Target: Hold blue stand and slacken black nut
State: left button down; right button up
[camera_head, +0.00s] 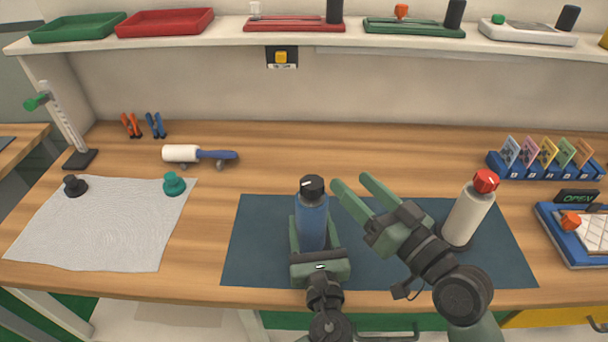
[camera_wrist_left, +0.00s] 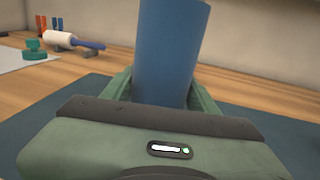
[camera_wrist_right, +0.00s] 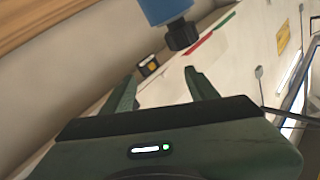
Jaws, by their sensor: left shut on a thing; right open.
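The blue stand (camera_head: 312,222) is an upright blue cylinder on the dark blue mat, with the black nut (camera_head: 312,187) on its top. My left gripper (camera_head: 312,240) is shut around the lower part of the blue stand; the left wrist view shows the blue cylinder (camera_wrist_left: 170,50) between its fingers. My right gripper (camera_head: 356,190) is open and empty, just right of the black nut, with its fingers pointing up and left. In the right wrist view the black nut (camera_wrist_right: 181,35) is beyond the open fingertips, and the fingers do not touch it.
A white stand (camera_head: 467,214) with a red nut (camera_head: 486,181) stands right of my right gripper on the dark mat (camera_head: 258,245). A grey cloth (camera_head: 105,230) with a black and a green knob lies at left. A white-and-blue roller (camera_head: 198,154) lies behind. A shelf (camera_head: 200,38) overhangs the back.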

aim_at(306, 178)
pick_arm(q)
jog(key=shift+r, duration=0.2)
pick_arm(e)
jog(key=s+a+f+n+g, duration=0.1)
jog(key=s+a+f+n, duration=0.1)
jog(key=s+a+n, duration=0.15)
jog(key=shift+n, duration=0.25)
jog(key=x, duration=1)
jog(key=shift+w, duration=0.25)
jog(key=shift+c, duration=0.3)
jog(key=shift+a, duration=0.1)
grip_shut()
jog(key=shift+r+y, duration=0.1)
jog(key=shift+y, duration=0.2)
